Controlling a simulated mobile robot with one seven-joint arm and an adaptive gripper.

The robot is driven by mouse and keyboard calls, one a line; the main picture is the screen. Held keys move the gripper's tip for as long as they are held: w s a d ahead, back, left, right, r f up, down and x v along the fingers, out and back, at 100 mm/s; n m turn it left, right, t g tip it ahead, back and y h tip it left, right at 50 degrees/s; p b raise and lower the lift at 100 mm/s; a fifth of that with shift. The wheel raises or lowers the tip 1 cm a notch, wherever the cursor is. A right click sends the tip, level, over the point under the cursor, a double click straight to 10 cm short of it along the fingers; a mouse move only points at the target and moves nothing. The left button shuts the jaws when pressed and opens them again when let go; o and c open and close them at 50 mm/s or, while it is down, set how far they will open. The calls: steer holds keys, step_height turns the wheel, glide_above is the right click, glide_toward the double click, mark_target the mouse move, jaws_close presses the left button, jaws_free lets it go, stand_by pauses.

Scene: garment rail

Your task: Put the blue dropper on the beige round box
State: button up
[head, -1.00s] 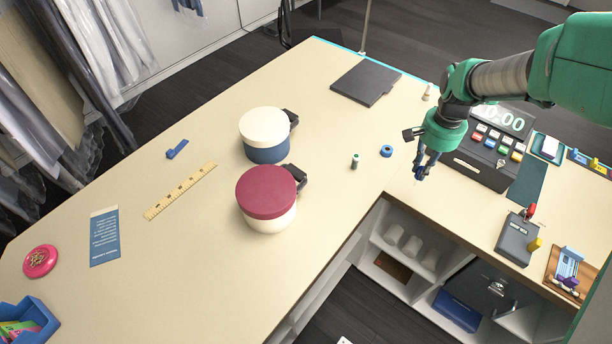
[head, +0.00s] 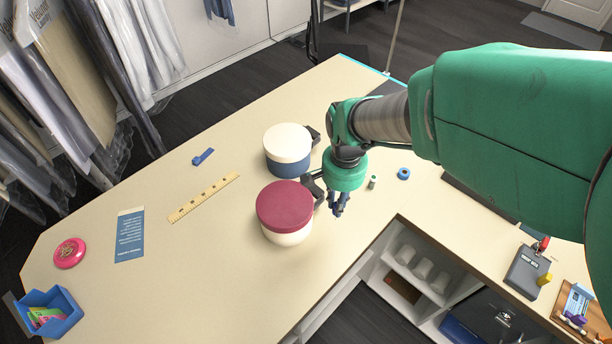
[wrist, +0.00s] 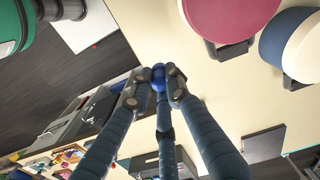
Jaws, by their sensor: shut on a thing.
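My gripper (head: 338,210) is shut on the blue dropper, whose blue bulb (wrist: 158,74) shows between the fingertips in the wrist view. In the head view the fingers hide most of the dropper. The gripper is just right of a round box with a maroon lid (head: 285,203) and a beige body (head: 287,238). Behind that stands a second round box with a cream lid (head: 287,142) and a blue body (head: 290,167). Both boxes have dark handles on their right. In the wrist view the maroon lid (wrist: 230,15) is at upper right, apart from the fingers.
A small spool (head: 373,182) and a blue tape ring (head: 403,173) lie right of the gripper. A ruler (head: 203,197), a blue clip-like item (head: 203,156), a blue card (head: 130,235) and a blue bin (head: 65,318) are at left. The table's inner edge runs close below the gripper.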

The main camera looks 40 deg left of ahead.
steer(key=shift+o, duration=0.2)
steer(key=s+a+r+n+p, duration=0.1)
steer(key=s+a, duration=0.1)
steer(key=s, duration=0.7)
steer(key=shift+s+a+r, duration=0.15)
steer(key=shift+a, duration=0.25)
steer(key=w+a, duration=0.2)
steer(key=a, duration=0.2)
steer(key=w+a+f+p, duration=0.1)
steer(key=w+a, duration=0.2)
steer(key=a, duration=0.2)
steer(key=w+a+p, duration=0.1)
steer(key=w+a, duration=0.2)
steer(key=a, duration=0.2)
steer(key=shift+f, duration=0.25)
steer(key=shift+c, duration=0.2)
steer(key=shift+s+f, duration=0.1)
steer(key=shift+f, duration=1.65)
steer(key=shift+f, duration=0.15)
steer(key=o, duration=0.8)
